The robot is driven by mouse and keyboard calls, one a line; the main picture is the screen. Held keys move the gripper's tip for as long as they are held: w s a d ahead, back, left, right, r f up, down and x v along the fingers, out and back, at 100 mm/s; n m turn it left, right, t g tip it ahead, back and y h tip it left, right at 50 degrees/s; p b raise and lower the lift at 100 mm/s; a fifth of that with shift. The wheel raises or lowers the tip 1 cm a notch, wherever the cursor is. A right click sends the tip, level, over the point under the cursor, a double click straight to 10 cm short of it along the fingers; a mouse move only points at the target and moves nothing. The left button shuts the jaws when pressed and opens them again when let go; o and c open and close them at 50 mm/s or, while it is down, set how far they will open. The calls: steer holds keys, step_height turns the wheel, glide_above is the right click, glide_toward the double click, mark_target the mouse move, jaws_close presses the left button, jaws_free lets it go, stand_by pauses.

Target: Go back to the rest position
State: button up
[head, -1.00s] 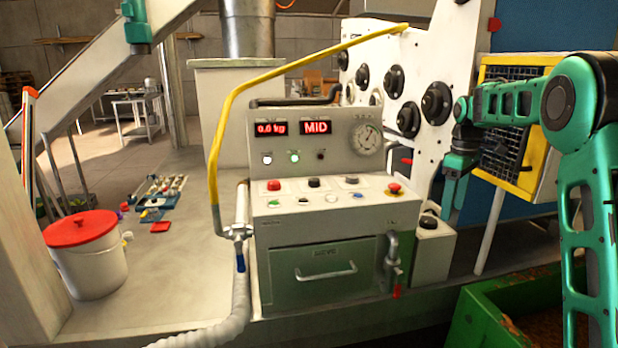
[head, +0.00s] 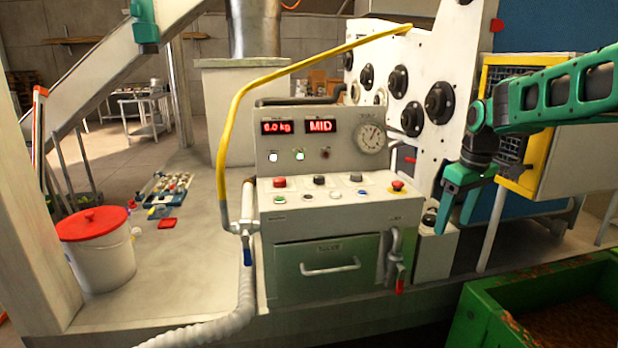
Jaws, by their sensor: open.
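My gripper (head: 454,226) is at the right in the head view, in front of the right end of the control console (head: 325,262). It points down, its two green fingers apart, with nothing between them. My green arm reaches in from the right edge. The console has a sloped panel with several buttons, among them a red one (head: 279,182) at the left and a red mushroom button (head: 397,186) on yellow at the right. Its displays (head: 297,127) are lit red and the right one reads MID. A round gauge (head: 370,138) sits beside them. The gripper looks apart from the buttons.
A green bin (head: 540,290) with brown material stands at the lower right. A yellow-framed box (head: 525,130) is behind my arm. A red-handled valve (head: 398,275) hangs at the console's right. A white bucket (head: 104,264) with a red lid stands at the left.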

steer(key=s+a+f+m+t, duration=0.1)
steer(key=s+a+f+m, duration=0.2)
steer(key=s, duration=0.7)
steer(key=s+a+f+m+t, duration=0.2)
steer(key=s+a+f, duration=0.1)
steer(key=s, duration=0.8)
steer(key=s+d+f+m+g, duration=0.1)
steer(key=s+d+m+g, duration=0.1)
steer(key=s+d, duration=0.3)
steer(key=s+d+f+m+g, duration=0.1)
steer(key=s+d+m+g, duration=0.2)
steer(key=s+d, duration=0.3)
steer(key=s+m, duration=0.1)
steer(key=s, duration=0.4)
steer(key=shift+d, duration=0.3)
steer(key=shift+w, duration=0.1)
steer(key=shift+w+f, duration=0.3)
steer(key=shift+w, duration=0.3)
stand_by(3.3)
